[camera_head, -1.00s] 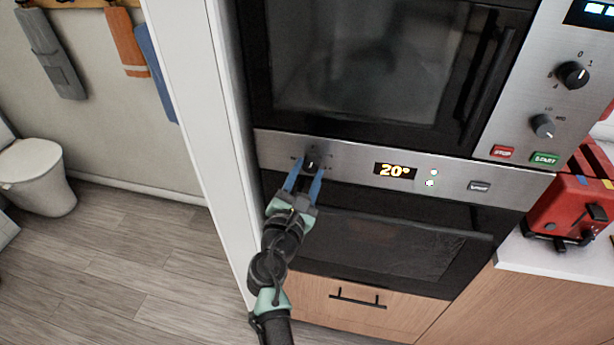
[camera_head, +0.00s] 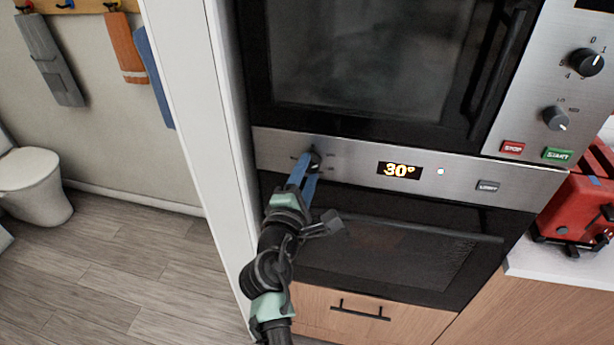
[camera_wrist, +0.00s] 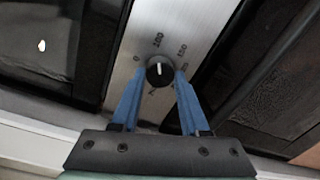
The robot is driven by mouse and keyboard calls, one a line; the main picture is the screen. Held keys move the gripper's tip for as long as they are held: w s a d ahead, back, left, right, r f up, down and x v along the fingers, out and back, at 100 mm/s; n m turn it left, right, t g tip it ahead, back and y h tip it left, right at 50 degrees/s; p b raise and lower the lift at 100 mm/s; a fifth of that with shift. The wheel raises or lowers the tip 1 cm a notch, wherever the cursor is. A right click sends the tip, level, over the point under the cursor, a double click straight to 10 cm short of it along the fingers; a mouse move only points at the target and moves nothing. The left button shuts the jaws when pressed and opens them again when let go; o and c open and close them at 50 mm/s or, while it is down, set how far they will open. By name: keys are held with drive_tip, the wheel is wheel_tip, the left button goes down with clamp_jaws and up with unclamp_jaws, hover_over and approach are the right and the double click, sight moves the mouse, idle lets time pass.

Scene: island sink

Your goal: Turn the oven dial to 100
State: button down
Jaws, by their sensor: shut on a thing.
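The oven dial (camera_head: 315,160) is a small black knob on the steel panel left of the oven display. In the wrist view the dial (camera_wrist: 159,71) shows a white pointer line and printed numbers around it. My gripper (camera_head: 309,163) has blue fingers, one on each side of the dial, and is shut on it. The fingers hide part of the dial in the head view. The wrist view also shows the gripper (camera_wrist: 158,76) around the knob. The oven display (camera_head: 399,171) reads 30°.
The lower oven door (camera_head: 400,250) with its handle is under the panel, and a microwave (camera_head: 360,60) with two knobs is above. A light button (camera_head: 487,186) is right of the display. A red toaster (camera_head: 580,205) stands on the counter at right. The floor at left is clear.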

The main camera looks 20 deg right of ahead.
idle(0.4)
drive_tip(key=shift+c, duration=2)
unclamp_jaws()
drive_tip(key=b+v, duration=0.2)
drive_tip(key=v, duration=1.1)
